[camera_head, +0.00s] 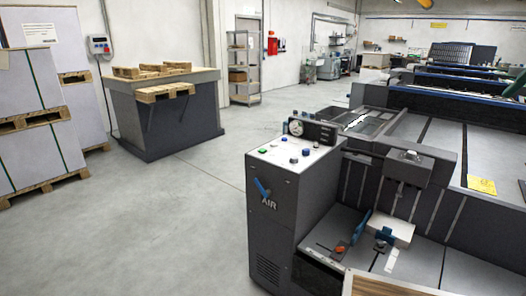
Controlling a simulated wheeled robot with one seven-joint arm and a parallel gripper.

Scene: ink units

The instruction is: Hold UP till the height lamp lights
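A grey cabinet marked AIR (270,215) stands at the centre right. Its white sloped top panel (280,168) carries small buttons: a green one (262,151), a blue one (306,152) and a red one (293,160). A round gauge (296,127) and a black box with small knobs (322,132) stand at the panel's back edge. The labels are too small to read, so I cannot tell which control is UP. I cannot pick out a height lamp or whether one is lit. My gripper is not in view.
A large grey machine bed (430,250) adjoins the cabinet on the right, with blue and orange fittings low at its front. A dark bench with pallets (165,120) stands at the left back. Wrapped stacks (30,110) stand far left. The concrete floor (150,220) between is clear.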

